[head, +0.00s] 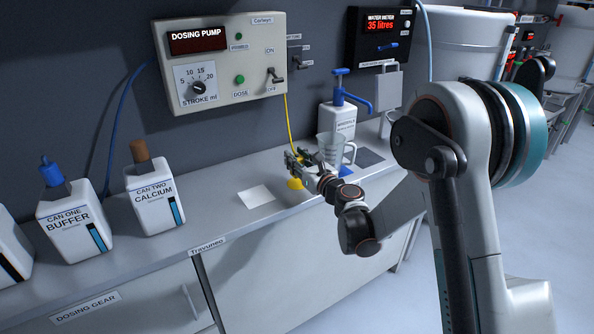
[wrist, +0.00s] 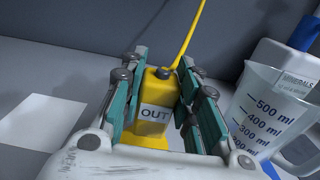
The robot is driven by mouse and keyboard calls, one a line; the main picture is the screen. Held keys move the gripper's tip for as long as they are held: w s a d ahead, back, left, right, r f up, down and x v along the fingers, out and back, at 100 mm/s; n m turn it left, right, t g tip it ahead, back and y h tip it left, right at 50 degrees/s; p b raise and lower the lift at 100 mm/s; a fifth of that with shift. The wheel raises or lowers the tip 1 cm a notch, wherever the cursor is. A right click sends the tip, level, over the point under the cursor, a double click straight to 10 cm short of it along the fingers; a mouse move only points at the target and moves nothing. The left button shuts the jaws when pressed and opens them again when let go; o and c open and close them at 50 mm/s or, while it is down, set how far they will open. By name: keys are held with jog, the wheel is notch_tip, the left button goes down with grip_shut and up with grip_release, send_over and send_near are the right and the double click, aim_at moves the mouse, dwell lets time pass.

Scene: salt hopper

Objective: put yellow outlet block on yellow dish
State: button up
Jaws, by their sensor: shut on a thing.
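The yellow outlet block (wrist: 157,88), labelled OUT, stands upright between the fingers of my gripper (wrist: 160,100) in the wrist view. The fingers are shut on its two sides. A yellow hose (wrist: 194,38) runs up from its top. In the head view my gripper (head: 297,163) is low over the bench, and a yellow patch, apparently the yellow dish (head: 295,184), shows right below it. Wider yellow also shows under the block in the wrist view. The gripper hides most of the dish, and I cannot tell whether the block touches it.
A clear measuring jug (head: 329,150) stands close to the right of my gripper, with a white pump bottle (head: 339,119) behind it. A white sheet (head: 256,196) lies to the left. Two white cans (head: 153,200) (head: 73,225) stand farther left. The dosing pump (head: 220,62) hangs above.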

jog(key=shift+f+b, duration=0.4)
jog(key=shift+f, duration=1.1)
jog(key=shift+f, duration=0.15)
jog(key=o, duration=1.1)
